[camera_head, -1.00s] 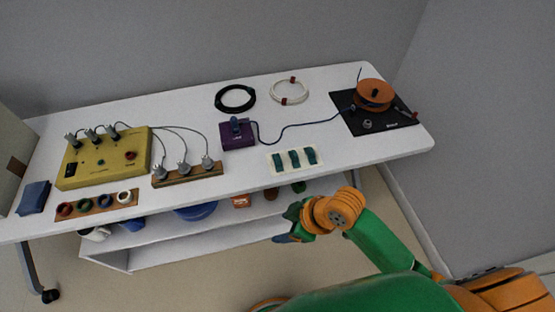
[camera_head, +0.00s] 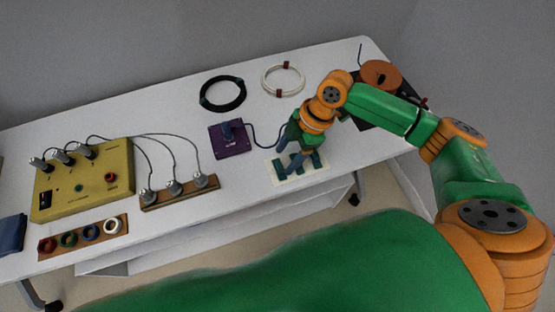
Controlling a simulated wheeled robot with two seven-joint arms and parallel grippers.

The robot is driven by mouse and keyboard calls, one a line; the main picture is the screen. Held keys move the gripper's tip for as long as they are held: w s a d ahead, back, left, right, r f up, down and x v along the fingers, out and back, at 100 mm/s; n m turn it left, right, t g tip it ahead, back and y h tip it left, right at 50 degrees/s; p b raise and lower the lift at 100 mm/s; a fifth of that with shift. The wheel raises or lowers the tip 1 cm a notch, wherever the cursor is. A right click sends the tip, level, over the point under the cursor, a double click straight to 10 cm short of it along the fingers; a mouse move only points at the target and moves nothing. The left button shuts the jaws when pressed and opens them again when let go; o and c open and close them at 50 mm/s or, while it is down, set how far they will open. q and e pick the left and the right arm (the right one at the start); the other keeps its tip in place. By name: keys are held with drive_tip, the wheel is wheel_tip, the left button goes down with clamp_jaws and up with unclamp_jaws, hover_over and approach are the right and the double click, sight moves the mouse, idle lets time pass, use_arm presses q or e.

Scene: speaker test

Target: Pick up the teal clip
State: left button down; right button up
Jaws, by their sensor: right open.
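Several teal clips lie on a cream card (camera_head: 286,181) near the table's front edge. One teal clip (camera_head: 279,172) shows at the card's left and another teal clip (camera_head: 316,160) at its right. The middle of the card is partly covered by my right gripper (camera_head: 290,153), which is open and points down over the card. I cannot tell whether its fingers touch a clip. My left gripper is not in view.
A purple box (camera_head: 230,146) with a blue-teal piece on top stands left of the card. Behind are a black cable ring (camera_head: 222,94) and a white cable ring (camera_head: 283,67). An orange spool (camera_head: 381,73) sits behind my right arm. A yellow box (camera_head: 84,180) stands at left.

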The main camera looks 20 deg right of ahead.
sight(281, 165)
drive_tip(key=x, duration=0.4)
drive_tip(key=shift+w+d, duration=0.1)
drive_tip(key=shift+d, duration=0.05)
drive_tip(key=shift+w, duration=0.1)
drive_tip(key=c, duration=0.7)
clamp_jaws()
drive_tip(key=shift+r, duration=0.6)
drive_tip(key=s+a+r+p, duration=0.2)
drive_tip(key=s+r+p, duration=0.1)
drive_tip(key=s+r, duration=0.3)
drive_tip(key=s+a+r+p, duration=0.2)
drive_tip(key=s+r+p, duration=0.2)
drive_tip(key=s+r, duration=0.2)
drive_tip(key=shift+s+a, duration=0.4)
drive_tip(key=shift+s, duration=0.3)
